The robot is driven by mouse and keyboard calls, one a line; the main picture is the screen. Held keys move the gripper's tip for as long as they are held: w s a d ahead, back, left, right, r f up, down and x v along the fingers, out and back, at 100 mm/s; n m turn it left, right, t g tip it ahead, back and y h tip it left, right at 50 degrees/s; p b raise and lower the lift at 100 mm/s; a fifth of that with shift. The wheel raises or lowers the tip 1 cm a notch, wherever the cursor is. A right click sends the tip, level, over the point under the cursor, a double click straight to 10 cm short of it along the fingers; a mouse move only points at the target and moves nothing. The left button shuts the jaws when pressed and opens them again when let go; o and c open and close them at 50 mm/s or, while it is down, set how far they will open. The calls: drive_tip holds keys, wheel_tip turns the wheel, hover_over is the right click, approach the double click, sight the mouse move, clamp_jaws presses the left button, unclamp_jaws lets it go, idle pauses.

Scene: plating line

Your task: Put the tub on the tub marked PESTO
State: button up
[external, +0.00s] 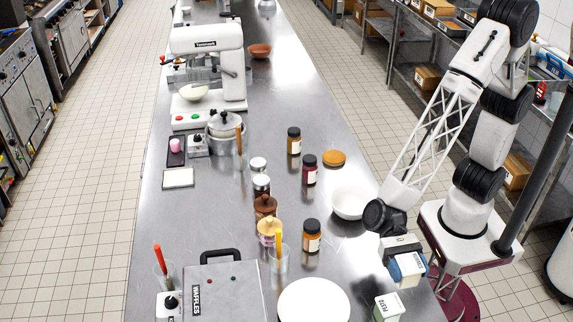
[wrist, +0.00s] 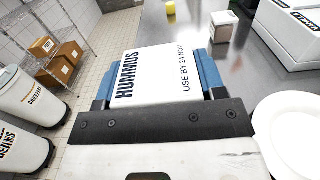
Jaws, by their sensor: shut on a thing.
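My gripper (external: 407,266) is shut on a white tub (external: 411,263) at the right edge of the steel table. In the wrist view its blue fingers grip both sides of the tub (wrist: 155,75), whose white top reads HUMMUS and USE BY 24 NOV. The tub marked PESTO (external: 388,307) stands on the table at the bottom of the external view, below and slightly left of the held tub. A small pale-topped tub (wrist: 222,24) beyond the fingers in the wrist view looks like the same one; its marking is unreadable there. The two tubs are apart.
A white plate (external: 314,301) lies left of the PESTO tub, beside the waffle maker (external: 225,290). A white bowl (external: 351,203) and several jars, one orange (external: 311,240), stand farther up the table. Lidded bins (wrist: 22,95) stand on the floor off the table.

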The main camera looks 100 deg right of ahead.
drive_tip(key=shift+w+a+f, duration=0.15)
drive_tip(key=shift+w+a, duration=0.7)
drive_tip(key=shift+w, duration=0.15)
drive_tip(key=shift+w+a+f, duration=0.1)
drive_tip(key=shift+w+a, duration=0.7)
drive_tip(key=shift+w, duration=0.2)
drive_tip(key=shift+f, duration=0.1)
drive_tip(key=shift+f, duration=1.65)
drive_tip(key=shift+f, duration=0.1)
drive_tip(key=o, duration=1.1)
drive_tip(key=d, duration=1.2)
